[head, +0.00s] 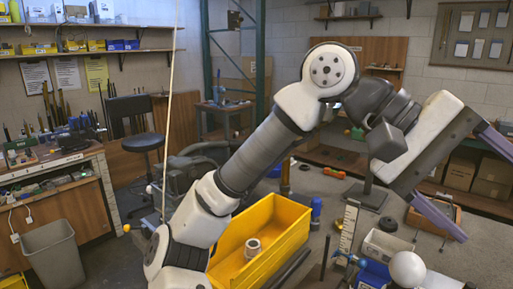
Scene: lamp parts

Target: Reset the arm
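My gripper (488,198) is at the right, raised above the grey worktop and pointing down to the right. Its two purple fingers are wide apart, with nothing seen between them. The upper finger runs out of the picture at the right edge. My white and grey arm is bent, rising from the bottom and coming down at the right. A round white bulb (407,268) stands at the bottom right, below the lower finger. A small whitish ring-shaped part (252,246) lies in a yellow bin (285,252).
The worktop (345,184) holds a ruler (347,232), a blue tool (372,273) and a wooden tray (433,217) under the gripper. A grey waste bin (54,255) and a stool (142,138) stand at the left. A thin pale cord hangs left of my arm.

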